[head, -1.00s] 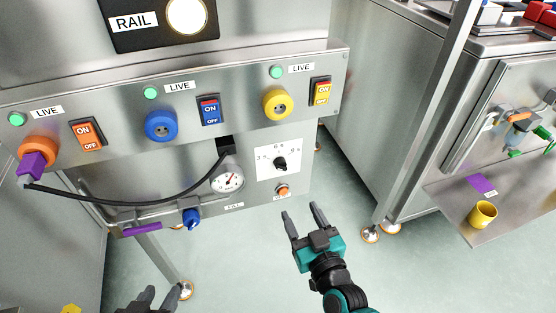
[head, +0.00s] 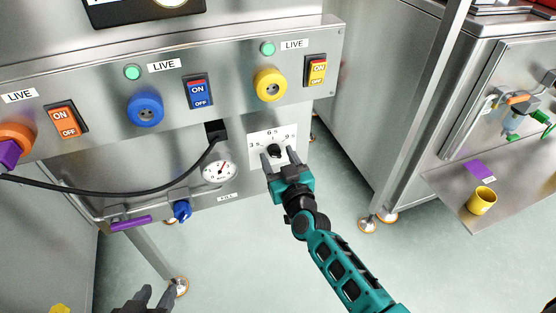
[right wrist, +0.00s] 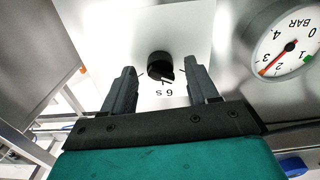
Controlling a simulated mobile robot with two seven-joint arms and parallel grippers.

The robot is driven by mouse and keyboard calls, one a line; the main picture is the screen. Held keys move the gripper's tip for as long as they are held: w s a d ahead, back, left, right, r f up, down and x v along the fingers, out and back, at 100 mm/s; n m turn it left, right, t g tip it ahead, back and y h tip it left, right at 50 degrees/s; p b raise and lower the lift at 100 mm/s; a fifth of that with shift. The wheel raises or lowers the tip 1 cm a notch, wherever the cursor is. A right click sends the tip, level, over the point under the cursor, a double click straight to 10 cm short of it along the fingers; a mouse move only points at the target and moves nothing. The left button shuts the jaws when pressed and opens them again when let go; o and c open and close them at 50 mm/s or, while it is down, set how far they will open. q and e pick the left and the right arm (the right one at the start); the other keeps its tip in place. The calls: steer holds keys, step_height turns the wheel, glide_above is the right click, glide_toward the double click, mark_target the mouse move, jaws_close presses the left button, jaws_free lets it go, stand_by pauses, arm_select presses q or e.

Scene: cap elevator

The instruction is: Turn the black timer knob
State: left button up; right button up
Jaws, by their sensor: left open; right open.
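The black timer knob (head: 273,151) sits on a white dial plate (head: 262,134) with numbers, low on the steel panel. In the right wrist view the knob (right wrist: 160,66) shows between the two fingers, a little beyond them. My right gripper (head: 278,158) is open, with its fingertips one on each side of the knob in the head view; I cannot tell if they touch it. It also shows in the right wrist view (right wrist: 160,85), empty. My left gripper (head: 158,297) is open at the bottom edge of the head view, away from the panel and partly cut off.
A pressure gauge (head: 220,170) and a blue valve handle (head: 182,210) are left of the dial. A black cable (head: 110,188) runs across the panel's left part. Blue (head: 145,110) and yellow (head: 271,84) sockets sit above. A yellow cup (head: 482,201) stands on the shelf at right.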

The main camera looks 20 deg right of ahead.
steer(key=shift+w, duration=0.25)
steer(key=c, duration=1)
